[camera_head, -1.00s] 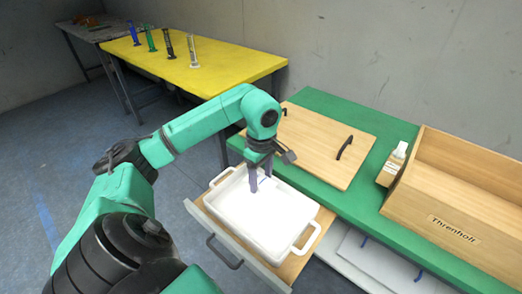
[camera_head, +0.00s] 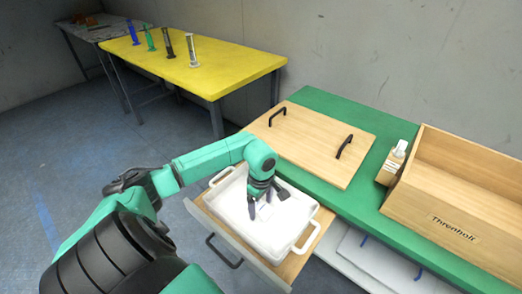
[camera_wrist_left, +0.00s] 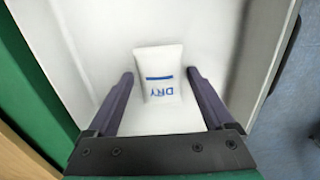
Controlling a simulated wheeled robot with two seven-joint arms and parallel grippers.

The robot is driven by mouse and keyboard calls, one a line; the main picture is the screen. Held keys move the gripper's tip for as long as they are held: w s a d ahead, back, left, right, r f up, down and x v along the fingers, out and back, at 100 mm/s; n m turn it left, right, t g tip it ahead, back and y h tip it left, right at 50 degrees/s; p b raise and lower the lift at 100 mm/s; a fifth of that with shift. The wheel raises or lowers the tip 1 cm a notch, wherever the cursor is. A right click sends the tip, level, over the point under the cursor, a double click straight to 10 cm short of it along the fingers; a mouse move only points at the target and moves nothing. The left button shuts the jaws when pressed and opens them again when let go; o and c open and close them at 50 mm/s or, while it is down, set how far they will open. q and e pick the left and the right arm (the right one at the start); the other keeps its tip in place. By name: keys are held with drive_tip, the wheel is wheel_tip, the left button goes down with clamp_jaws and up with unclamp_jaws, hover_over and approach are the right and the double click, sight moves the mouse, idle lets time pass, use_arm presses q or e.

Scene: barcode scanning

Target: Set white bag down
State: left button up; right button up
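The white bag (camera_wrist_left: 160,75) has a blue stripe and the blue word DRY. In the left wrist view it lies on the white floor of the tray, between and just past my left fingertips. My left gripper (camera_wrist_left: 160,78) is open, with a narrow gap on each side of the bag. In the head view my left gripper (camera_head: 260,205) reaches down into the white tray (camera_head: 291,243), where the bag is hard to make out against the white. My right gripper is in neither view.
The tray stands in an open drawer (camera_head: 225,238) below the green table (camera_head: 375,183). A wooden board with black handles (camera_head: 313,142), a small white bottle (camera_head: 399,150) and a wooden box (camera_head: 455,232) are on that table. A yellow table (camera_head: 235,72) with several cylinders stands behind.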

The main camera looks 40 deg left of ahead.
sight(261, 205)
use_arm(q)
drive_tip(key=shift+r, duration=0.2)
wheel_tip(261, 205, up, 12)
idle(0.4)
idle(0.4)
